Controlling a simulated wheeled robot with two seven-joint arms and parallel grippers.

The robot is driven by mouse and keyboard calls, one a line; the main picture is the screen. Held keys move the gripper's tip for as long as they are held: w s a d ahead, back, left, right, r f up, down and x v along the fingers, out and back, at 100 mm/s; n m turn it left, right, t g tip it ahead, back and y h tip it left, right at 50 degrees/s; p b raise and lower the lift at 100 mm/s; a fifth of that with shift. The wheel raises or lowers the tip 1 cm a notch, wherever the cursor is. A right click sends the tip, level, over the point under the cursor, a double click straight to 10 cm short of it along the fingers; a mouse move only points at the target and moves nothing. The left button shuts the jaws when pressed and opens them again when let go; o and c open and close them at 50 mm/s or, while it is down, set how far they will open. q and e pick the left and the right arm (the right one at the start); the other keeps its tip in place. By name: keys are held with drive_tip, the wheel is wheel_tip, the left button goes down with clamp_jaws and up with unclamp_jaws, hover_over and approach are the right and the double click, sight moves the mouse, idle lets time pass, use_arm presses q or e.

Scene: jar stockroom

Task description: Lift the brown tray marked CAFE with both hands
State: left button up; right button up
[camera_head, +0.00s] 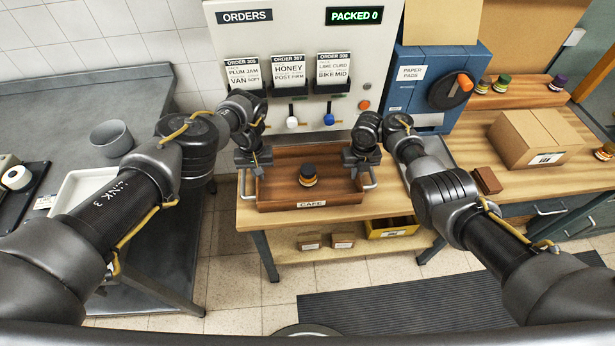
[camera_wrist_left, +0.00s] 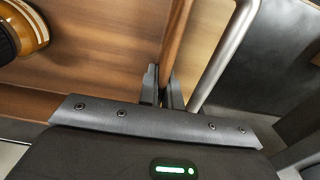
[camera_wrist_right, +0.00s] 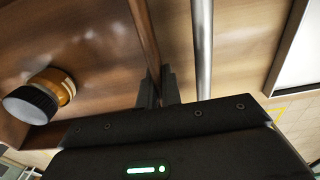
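The brown tray (camera_head: 280,204) marked CAFE is on the wooden bench and looks level; I see no clear gap under it. A jar with a black lid and an amber body (camera_head: 308,176) stands inside it. Metal handles stick out at its left (camera_head: 243,186) and right (camera_head: 371,180) ends. My left gripper (camera_head: 256,168) is at the left end wall, its fingers closed on either side of the wall (camera_wrist_left: 178,35), inside the handle. My right gripper (camera_head: 358,168) is likewise closed on the right end wall (camera_wrist_right: 146,35). The fingertips are partly hidden by the wrists.
An orders panel (camera_head: 350,50) with cards and knobs rises behind the tray. A blue machine (camera_head: 420,70) stands at the back right and a cardboard box (camera_head: 535,135) further right. A yellow bin (camera_head: 392,228) is on the shelf below. Floor in front holds a dark mat (camera_head: 400,305).

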use_arm(q)
clamp_jaws()
use_arm(e)
clamp_jaws()
use_arm(q)
drive_tip(key=shift+r, duration=0.15)
use_arm(e)
drive_tip(key=shift+r, duration=0.15)
